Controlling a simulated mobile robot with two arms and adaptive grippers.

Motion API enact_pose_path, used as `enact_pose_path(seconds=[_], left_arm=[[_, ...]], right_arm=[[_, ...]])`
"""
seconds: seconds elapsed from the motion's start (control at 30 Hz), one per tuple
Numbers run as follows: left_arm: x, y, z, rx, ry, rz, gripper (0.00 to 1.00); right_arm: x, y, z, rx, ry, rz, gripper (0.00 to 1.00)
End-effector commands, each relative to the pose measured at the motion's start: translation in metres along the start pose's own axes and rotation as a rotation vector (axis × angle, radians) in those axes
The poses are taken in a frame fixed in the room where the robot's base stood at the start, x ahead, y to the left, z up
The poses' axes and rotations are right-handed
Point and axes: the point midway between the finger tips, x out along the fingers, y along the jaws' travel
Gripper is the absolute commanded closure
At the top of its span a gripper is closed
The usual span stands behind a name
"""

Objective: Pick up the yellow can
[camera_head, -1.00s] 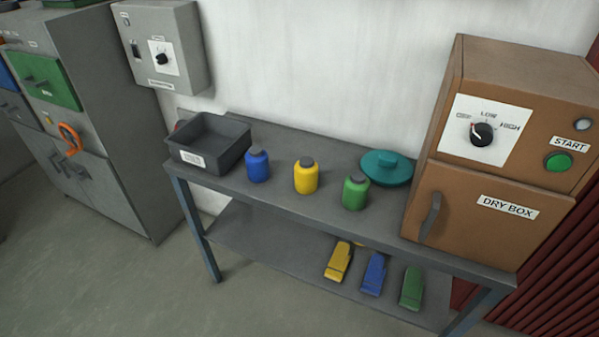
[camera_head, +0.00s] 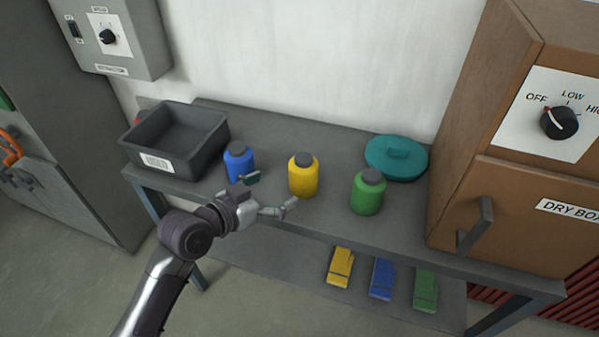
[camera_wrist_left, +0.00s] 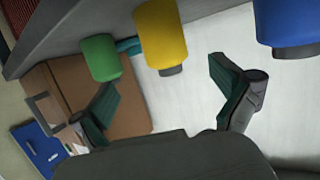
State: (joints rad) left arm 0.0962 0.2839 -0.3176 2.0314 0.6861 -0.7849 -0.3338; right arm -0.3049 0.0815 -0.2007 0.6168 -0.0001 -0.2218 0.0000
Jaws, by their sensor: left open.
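The yellow can (camera_head: 303,178) with a dark cap stands upright on the grey table, between the blue can (camera_head: 238,161) and the green can (camera_head: 367,194). My left gripper (camera_head: 271,194) is open and empty at the table's front edge, just left of and in front of the yellow can. One finger partly covers the blue can. In the left wrist view the yellow can (camera_wrist_left: 161,36) appears ahead, above the gap between the open fingers (camera_wrist_left: 164,92), apart from them. My right gripper is in neither view.
A grey bin (camera_head: 178,140) stands at the table's left end. A teal lid (camera_head: 397,158) lies behind the green can. The brown dry box (camera_head: 500,190) stands at the right end. Yellow, blue and green clips (camera_head: 381,279) lie on the lower shelf.

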Motion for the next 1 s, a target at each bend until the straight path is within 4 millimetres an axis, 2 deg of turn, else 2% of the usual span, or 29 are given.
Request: enact_pose_path(seconds=[0.1,0.23,0.47,0.8,1.0], left_arm=[[0.026,0.0,-0.003,-0.004,0.003,0.0,0.0],[0.047,-0.001,-0.002,-0.003,0.002,-0.002,0.0],[0.063,-0.002,-0.002,-0.001,0.001,-0.002,0.0],[0.107,-0.008,-0.004,-0.003,0.001,-0.002,0.0],[0.111,-0.008,-0.003,0.0,0.001,-0.003,0.0]], right_arm=[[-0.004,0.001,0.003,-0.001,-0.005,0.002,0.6],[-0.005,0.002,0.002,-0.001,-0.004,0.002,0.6],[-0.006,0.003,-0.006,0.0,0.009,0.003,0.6],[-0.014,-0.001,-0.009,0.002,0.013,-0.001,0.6],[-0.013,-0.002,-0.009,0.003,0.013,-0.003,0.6]])
